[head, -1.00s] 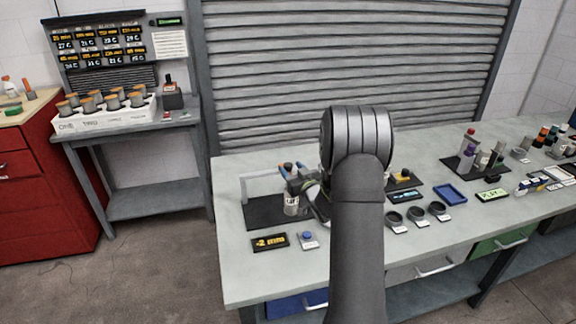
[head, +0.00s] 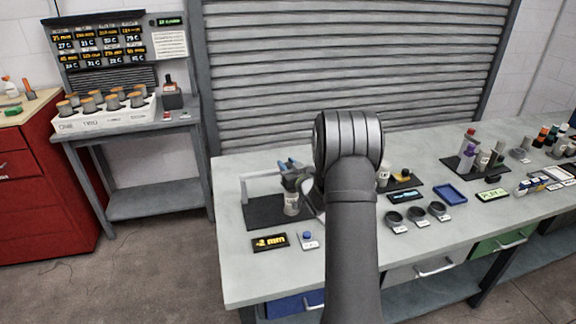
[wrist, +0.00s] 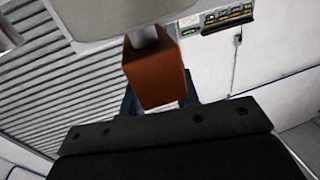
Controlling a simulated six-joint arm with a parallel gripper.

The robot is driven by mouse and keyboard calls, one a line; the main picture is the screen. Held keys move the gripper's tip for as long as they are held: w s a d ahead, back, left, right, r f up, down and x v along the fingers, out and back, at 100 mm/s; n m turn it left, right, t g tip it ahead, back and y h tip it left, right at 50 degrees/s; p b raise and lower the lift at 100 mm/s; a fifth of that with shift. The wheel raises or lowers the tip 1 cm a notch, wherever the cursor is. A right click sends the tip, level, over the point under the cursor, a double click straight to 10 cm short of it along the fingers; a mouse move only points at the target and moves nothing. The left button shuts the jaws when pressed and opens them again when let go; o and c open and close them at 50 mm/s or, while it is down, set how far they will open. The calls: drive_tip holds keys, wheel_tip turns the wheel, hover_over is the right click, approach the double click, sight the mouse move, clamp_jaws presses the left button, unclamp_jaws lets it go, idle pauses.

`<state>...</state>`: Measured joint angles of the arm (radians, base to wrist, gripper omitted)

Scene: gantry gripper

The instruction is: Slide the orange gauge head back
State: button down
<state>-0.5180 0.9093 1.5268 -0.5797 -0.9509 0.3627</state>
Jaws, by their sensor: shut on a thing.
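The orange gauge head (wrist: 155,75) is a block on a pale rod under a light bar in the wrist view. Dark blue fingers of my gripper (wrist: 160,98) show on both sides of it, and the gripper is shut on it. In the head view my gripper (head: 292,170) is at the right end of a pale gantry bar (head: 262,177), above a dark mat (head: 262,212). The gauge head is hidden there by the fingers and arm. A white labelled container (head: 291,203) stands below the gripper.
A display reading -2 mm (head: 270,242) and a blue-buttoned box (head: 308,239) lie in front of the mat. Several dark rings (head: 416,214) and a blue tray (head: 450,194) are to the right. My arm hides part of the bench.

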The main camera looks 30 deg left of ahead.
drive_tip(key=s+a, duration=0.7)
drive_tip(key=shift+s+a, duration=0.25)
drive_tip(key=c, duration=1.1)
unclamp_jaws()
drive_tip(key=shift+d, duration=0.15)
drive_tip(key=v, duration=1.7)
drive_tip(key=shift+s, duration=0.15)
